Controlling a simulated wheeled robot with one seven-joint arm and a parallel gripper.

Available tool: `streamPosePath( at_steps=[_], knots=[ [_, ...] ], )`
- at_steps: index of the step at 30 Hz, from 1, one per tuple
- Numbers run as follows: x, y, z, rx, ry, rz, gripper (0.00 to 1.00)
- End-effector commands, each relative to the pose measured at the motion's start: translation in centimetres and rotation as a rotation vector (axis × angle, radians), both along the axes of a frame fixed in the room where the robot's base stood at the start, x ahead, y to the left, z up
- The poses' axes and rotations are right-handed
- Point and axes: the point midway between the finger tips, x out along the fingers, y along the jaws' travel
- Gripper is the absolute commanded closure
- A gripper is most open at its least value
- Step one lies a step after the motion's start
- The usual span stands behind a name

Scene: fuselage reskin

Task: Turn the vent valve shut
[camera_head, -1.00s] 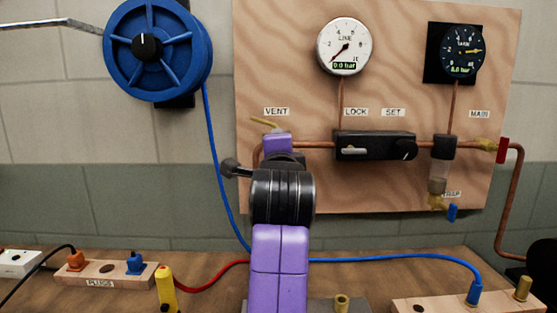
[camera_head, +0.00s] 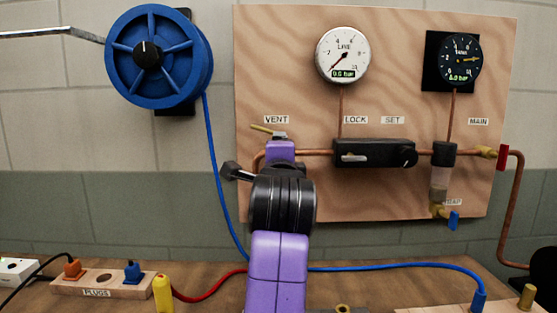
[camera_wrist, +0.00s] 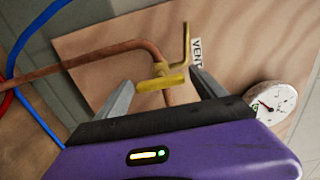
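The brass vent valve is partly hidden behind my gripper in the head view. My gripper (camera_wrist: 161,78) is open, with one finger on each side of the valve in that picture. I see no finger clearly touching it. In the head view my purple gripper body (camera_head: 280,151) covers the pipe below the lever, and its fingers are hidden.
A wooden panel (camera_head: 270,60) carries the LINE gauge (camera_head: 342,54), reading 0.0 bar, a dark gauge (camera_head: 460,62) and a black LOCK/SET block (camera_head: 374,153). A blue hose reel (camera_head: 190,55) hangs left. The bench below holds a plug board (camera_head: 60,285) and hoses.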

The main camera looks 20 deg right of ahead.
Motion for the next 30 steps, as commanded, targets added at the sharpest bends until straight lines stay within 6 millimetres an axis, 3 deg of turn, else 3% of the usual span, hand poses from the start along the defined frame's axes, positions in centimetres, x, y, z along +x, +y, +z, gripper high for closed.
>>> streamPosePath(
  at_steps=[8,21,30],
  knots=[
    [-0.3,0.2,0.1,-0.002,-0.002,0.001,0.2],
    [-6.2,2.2,0.0,-0.002,-0.003,0.002,0.2],
    [-7.5,2.5,0.0,-0.001,0.0,0.001,0.2]
  ],
)
